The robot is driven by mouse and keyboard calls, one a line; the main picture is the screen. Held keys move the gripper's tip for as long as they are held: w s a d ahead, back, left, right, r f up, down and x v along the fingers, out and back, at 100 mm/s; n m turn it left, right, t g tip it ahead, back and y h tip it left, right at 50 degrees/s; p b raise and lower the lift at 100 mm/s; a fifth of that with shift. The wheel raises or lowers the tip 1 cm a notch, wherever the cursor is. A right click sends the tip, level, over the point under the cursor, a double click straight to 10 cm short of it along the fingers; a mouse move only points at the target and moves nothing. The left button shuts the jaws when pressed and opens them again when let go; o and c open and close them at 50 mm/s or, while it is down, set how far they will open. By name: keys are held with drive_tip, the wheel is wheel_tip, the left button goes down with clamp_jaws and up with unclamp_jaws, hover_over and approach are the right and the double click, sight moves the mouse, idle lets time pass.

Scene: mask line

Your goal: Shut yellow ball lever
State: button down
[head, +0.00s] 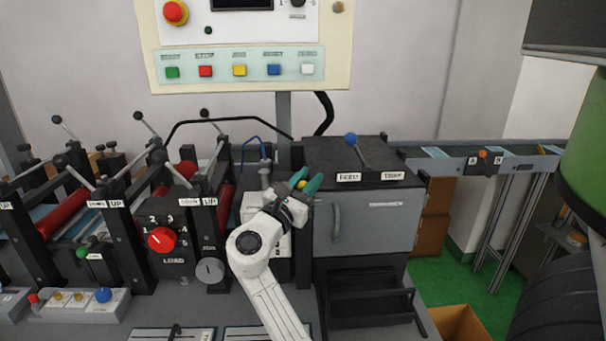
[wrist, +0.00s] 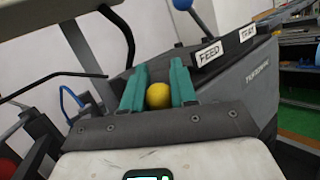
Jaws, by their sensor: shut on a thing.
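The yellow ball lever shows as a yellow ball (wrist: 159,95) between the two green fingers of my gripper (wrist: 157,88) in the wrist view. The gripper is shut on the ball. The lever's stem and base are hidden behind my gripper and wrist.
A blue ball lever (head: 351,140) stands on the grey cabinet (head: 365,222) beside the FEED label, close right of my gripper. Rollers with levers and a red LOAD knob (head: 160,239) are at left. A button panel (head: 238,70) hangs above. A conveyor (head: 455,165) runs at right.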

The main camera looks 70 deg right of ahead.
drive_tip(key=shift+y, duration=0.3)
drive_tip(key=c, duration=0.9)
unclamp_jaws()
drive_tip(key=b+v, duration=0.2)
drive_tip(key=v, duration=0.8)
drive_tip(key=shift+a+f, duration=0.2)
drive_tip(key=shift+a, duration=0.15)
